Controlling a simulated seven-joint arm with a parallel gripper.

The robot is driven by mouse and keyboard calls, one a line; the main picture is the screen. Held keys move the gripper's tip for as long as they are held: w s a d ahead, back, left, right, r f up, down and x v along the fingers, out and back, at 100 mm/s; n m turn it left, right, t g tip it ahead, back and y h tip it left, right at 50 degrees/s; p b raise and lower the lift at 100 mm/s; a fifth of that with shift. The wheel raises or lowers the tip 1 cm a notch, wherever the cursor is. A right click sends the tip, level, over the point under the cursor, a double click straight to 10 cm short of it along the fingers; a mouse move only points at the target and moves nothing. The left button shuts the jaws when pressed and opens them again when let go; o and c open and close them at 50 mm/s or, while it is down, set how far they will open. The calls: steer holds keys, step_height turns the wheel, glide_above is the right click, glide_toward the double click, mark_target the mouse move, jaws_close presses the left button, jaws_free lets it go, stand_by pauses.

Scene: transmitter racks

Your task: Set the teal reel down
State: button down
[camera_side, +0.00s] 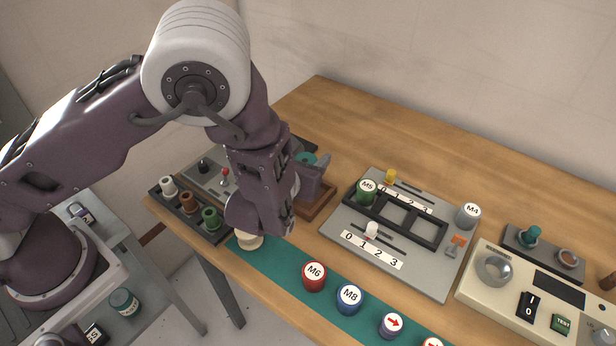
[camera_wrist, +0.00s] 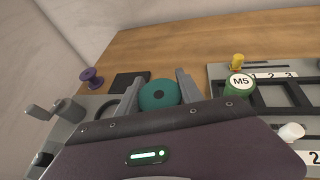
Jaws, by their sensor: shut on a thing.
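The teal reel (camera_wrist: 160,95) sits between the two fingers of my gripper (camera_wrist: 159,92) in the wrist view, its round end facing the camera. My gripper (camera_side: 311,172) is shut on it. In the side view only a small part of the teal reel (camera_side: 306,158) shows behind my wrist and fingers. Whether its underside touches anything is hidden.
A purple reel (camera_wrist: 91,78) and a black square pad (camera_wrist: 129,82) lie left of my gripper in the wrist view. A grey rack with the green M5 cylinder (camera_side: 367,191) stands to the right. A wooden tray (camera_side: 322,206) is close below my gripper. Red M6 (camera_side: 314,276) and blue M8 (camera_side: 348,298) stand on a green strip.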

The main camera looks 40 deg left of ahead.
step_height(320, 180, down, 4)
steer(key=shift+f, duration=0.1)
